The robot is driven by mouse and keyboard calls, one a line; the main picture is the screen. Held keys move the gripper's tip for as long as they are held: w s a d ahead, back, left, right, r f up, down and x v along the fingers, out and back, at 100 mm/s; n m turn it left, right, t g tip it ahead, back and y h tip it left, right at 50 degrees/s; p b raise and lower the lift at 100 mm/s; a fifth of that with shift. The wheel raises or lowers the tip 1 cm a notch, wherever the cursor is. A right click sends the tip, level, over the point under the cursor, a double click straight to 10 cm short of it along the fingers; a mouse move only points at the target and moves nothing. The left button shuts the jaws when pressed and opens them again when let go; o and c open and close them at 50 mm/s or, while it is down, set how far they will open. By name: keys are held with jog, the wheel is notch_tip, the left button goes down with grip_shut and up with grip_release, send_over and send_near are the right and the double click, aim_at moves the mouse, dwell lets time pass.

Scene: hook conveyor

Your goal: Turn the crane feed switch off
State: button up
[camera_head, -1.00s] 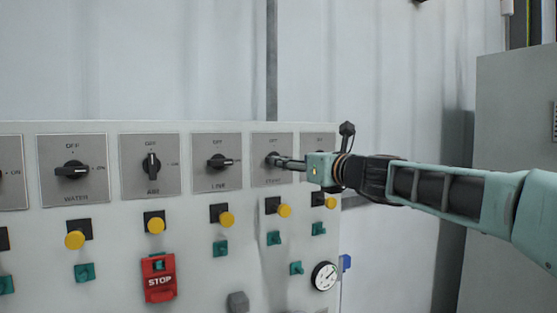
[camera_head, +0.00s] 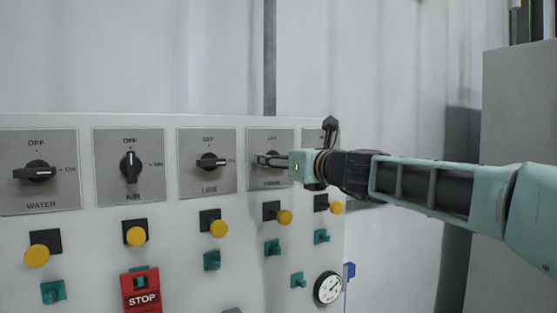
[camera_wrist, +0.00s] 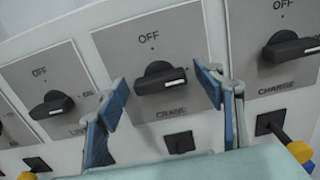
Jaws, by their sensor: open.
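The crane switch (camera_wrist: 160,78) is a black rotary knob on a grey plate marked OFF above and CRANE below. In the wrist view its handle lies roughly level, its white mark toward the right, away from OFF. My gripper (camera_wrist: 165,95) is open, with blue-padded fingers left and right of the knob and gaps on both sides. In the head view my gripper (camera_head: 265,159) reaches in from the right to the crane plate (camera_head: 269,142) and mostly hides the knob.
The line switch (camera_head: 210,161) and charge switch (camera_wrist: 287,47) flank it; both handles lie roughly level. The air switch (camera_head: 131,167) stands upright, toward OFF. Yellow buttons (camera_head: 219,228) and a red STOP box (camera_head: 142,291) sit below. A grey cabinet (camera_head: 515,120) stands at right.

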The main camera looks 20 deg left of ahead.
jog(key=shift+s, duration=0.1)
jog(key=shift+d, duration=0.1)
jog(key=shift+c, duration=0.7)
jog(key=c, duration=1)
jog(key=shift+n, duration=0.3)
jog(key=shift+s+f+n+b, duration=0.1)
jog(key=shift+n+b, duration=2.4)
jog(key=shift+n, duration=1.85)
jog(key=shift+s+n+b, duration=0.1)
jog(key=shift+n+b, duration=2.4)
jog(key=shift+n, duration=1.85)
